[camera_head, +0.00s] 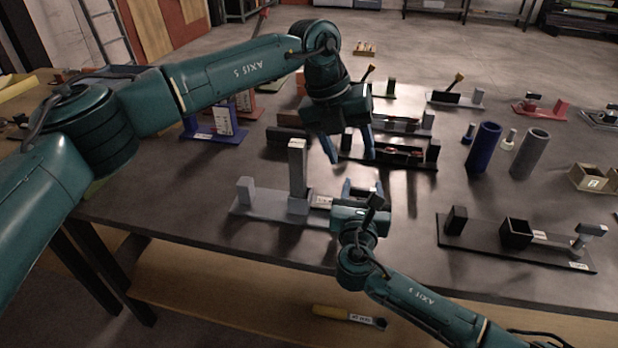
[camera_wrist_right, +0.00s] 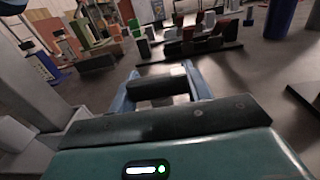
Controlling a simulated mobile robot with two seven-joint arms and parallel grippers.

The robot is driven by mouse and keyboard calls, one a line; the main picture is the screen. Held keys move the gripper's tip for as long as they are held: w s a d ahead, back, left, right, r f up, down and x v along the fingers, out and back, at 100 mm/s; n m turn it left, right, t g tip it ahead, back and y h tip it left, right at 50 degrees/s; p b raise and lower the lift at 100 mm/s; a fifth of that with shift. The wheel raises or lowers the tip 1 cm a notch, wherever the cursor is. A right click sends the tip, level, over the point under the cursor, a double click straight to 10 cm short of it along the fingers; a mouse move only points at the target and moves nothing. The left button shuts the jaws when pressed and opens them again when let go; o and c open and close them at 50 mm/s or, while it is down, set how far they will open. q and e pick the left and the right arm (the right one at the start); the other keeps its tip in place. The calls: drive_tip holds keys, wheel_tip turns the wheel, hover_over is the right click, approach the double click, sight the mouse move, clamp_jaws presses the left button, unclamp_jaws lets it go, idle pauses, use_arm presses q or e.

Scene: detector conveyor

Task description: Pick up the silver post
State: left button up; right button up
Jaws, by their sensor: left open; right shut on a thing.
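My right gripper (camera_head: 363,185) is just right of the grey stand (camera_head: 265,207), near the table's front edge. In the right wrist view, its blue fingers (camera_wrist_right: 160,72) are shut on a short post (camera_wrist_right: 158,87), dark on its near side with a bright silvery part at upper right; I take it to be the silver post. My left gripper (camera_head: 351,158) is open and empty, pointing down above the table behind the right gripper. The grey stand carries a tall upright block (camera_head: 297,168) and a short block (camera_head: 245,190).
A black stand (camera_head: 480,240) with an open box and a grey post-like piece (camera_head: 587,238) is at right. A blue cylinder (camera_head: 483,148) and a grey cylinder (camera_head: 530,153) stand behind it. Dark stands (camera_head: 405,160) lie near the left gripper. Table room is clear between the right gripper and black stand.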

use_arm(q)
drive_tip(key=s+d+f+g+h, duration=0.1)
drive_tip(key=s+d+f+h, duration=0.1)
drive_tip(key=s+d+h, duration=0.45)
drive_tip(key=s+d+r+n+t+h, duration=0.2)
drive_tip(key=s+d+r+n+h, duration=0.3)
drive_tip(key=d+r+h, duration=0.3)
drive_tip(key=w+a+r+n+t+h, duration=0.1)
drive_tip(key=a+r+n+t+h, duration=0.1)
drive_tip(key=a+n+t, duration=0.4)
drive_tip(key=n+t+y, duration=1)
drive_tip(key=n+y, duration=0.8)
drive_tip(key=n, duration=0.7)
approach(296, 162)
drive_tip(key=w, duration=0.3)
drive_tip(key=w+d, duration=0.1)
drive_tip(key=w, duration=0.7)
drive_tip(key=shift+w+d+f, duration=0.15)
drive_tip(key=shift+w+d, duration=0.1)
